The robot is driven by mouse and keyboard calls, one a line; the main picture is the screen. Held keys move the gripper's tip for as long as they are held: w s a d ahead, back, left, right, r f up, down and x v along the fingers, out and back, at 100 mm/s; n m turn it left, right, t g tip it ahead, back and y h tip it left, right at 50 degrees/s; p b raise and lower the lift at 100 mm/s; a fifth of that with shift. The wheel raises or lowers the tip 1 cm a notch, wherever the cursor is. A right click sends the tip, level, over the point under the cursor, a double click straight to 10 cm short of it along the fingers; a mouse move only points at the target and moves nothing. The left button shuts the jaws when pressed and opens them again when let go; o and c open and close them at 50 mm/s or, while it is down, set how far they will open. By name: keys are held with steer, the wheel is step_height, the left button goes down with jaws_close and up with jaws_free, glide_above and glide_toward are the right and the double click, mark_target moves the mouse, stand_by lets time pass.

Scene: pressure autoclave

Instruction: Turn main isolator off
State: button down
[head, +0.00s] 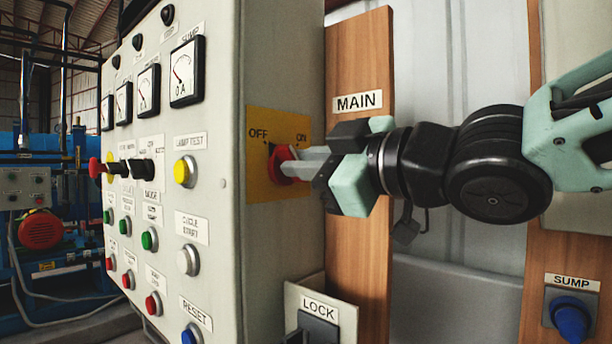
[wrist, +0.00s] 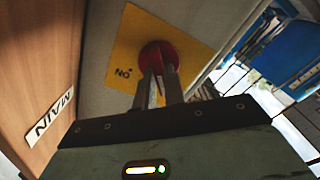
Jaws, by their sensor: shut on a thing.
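The main isolator is a red rotary knob (head: 283,164) on a yellow plate (head: 262,125) on the side of the grey cabinet. The plate is marked OFF at left and ON at right. My gripper (head: 290,163) reaches in from the right and is shut on the knob's handle. In the wrist view, the two fingers (wrist: 160,90) sit on either side of the red handle (wrist: 158,55), with the yellow plate (wrist: 125,60) behind. The fingers hide part of the handle, and I cannot tell exactly which mark it points to.
A MAIN label (head: 358,102) is on the wooden board right of the cabinet. A LOCK switch (head: 318,325) sits below my gripper. The front panel (head: 165,205) carries gauges and several buttons. A blue SUMP knob (head: 571,318) is at lower right.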

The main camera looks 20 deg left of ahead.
steer(key=shift+n+b, duration=0.3)
steer(key=shift+n, duration=0.4)
steer(key=shift+f, duration=0.1)
steer(key=c, duration=1.5)
jaws_free()
steer(key=p+v, duration=0.9)
steer(key=v, duration=0.8)
steer(key=shift+s+d, duration=0.1)
steer(key=shift+d, duration=0.1)
